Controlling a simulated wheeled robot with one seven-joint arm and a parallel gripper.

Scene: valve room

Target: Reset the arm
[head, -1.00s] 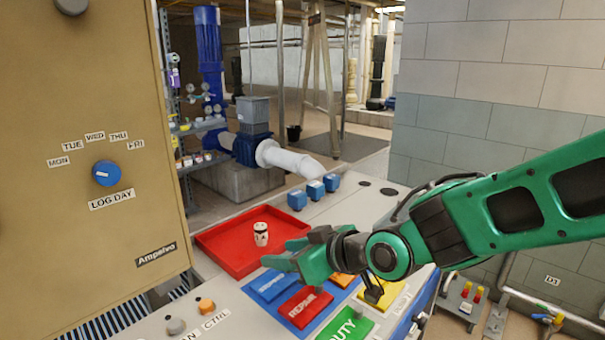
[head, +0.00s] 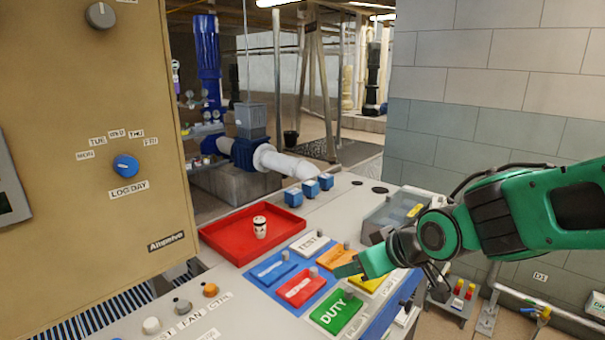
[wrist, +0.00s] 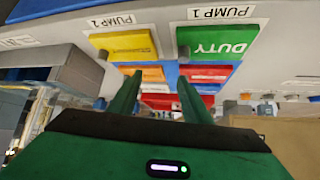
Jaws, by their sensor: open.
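My green gripper (head: 362,268) hangs over the right part of the console, above the coloured plates. In the wrist view its two fingers (wrist: 158,92) are spread apart with nothing between them. My green arm reaches in from the right edge of the head view. The green DUTY plate (head: 336,312) and a yellow plate (wrist: 124,45) lie below and near the gripper. The gripper hides part of the orange plate (head: 333,257).
A red tray (head: 222,238) holds a small white cup-like item (head: 260,227). Blue blocks (head: 310,188) stand behind it. A clear-lidded box (head: 392,215) sits near my arm. A tan cabinet (head: 70,210) stands left, a block wall (head: 480,90) right.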

